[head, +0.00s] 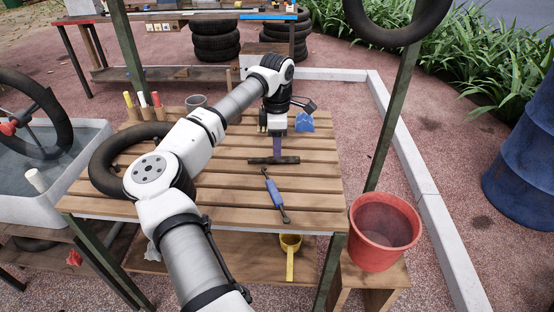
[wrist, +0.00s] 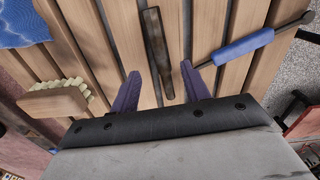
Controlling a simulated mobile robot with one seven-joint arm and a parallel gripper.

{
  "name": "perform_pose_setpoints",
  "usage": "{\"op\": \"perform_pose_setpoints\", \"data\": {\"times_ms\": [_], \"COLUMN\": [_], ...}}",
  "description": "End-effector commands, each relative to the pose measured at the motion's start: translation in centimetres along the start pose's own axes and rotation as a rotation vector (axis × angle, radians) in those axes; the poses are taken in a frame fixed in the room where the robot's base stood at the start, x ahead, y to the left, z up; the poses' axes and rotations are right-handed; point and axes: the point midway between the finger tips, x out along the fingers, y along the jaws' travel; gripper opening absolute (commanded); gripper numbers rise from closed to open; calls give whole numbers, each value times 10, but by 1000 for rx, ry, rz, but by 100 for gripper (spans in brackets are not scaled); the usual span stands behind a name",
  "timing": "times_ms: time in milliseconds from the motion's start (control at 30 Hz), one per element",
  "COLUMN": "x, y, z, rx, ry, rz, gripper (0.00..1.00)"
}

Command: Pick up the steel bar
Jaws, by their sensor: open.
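The steel bar (head: 287,160) is a dark, narrow bar lying flat on the slatted wooden table (head: 222,207). In the wrist view the bar (wrist: 158,50) runs lengthwise, with its near end between the two purple fingers. My gripper (head: 277,156) points down just above the bar in the head view. In the wrist view my gripper (wrist: 160,80) is open, with a finger to each side of the bar and gaps between. Whether the fingertips reach down to the table is hard to tell.
A blue-handled tool (head: 271,193) lies close to the bar; in the wrist view its handle is near the right finger. A wooden brush (wrist: 55,100) and a blue cloth (head: 306,122) lie nearby. A tyre (head: 106,172) is at the table's left; a red bucket (head: 383,232) stands right.

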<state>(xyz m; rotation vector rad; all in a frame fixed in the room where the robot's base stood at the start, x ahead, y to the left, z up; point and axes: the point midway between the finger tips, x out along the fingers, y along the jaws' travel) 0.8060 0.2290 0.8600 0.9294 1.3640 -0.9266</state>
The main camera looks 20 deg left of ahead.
Motion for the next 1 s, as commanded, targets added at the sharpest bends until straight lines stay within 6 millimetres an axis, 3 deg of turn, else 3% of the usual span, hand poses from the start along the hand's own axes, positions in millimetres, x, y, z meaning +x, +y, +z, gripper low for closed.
{"op": "perform_pose_setpoints", "data": {"times_ms": [300, 567, 933, 1000], "x": [43, 47, 47, 47], "y": [-3, -3, -3, -3], "z": [0, 1, 1, 1], "rx": [0, 0, 0, 0], "ry": [-1, -1, -1, -1], "rz": [-3, -1, -1, -1], "gripper": [46, 46, 0, 0]}}
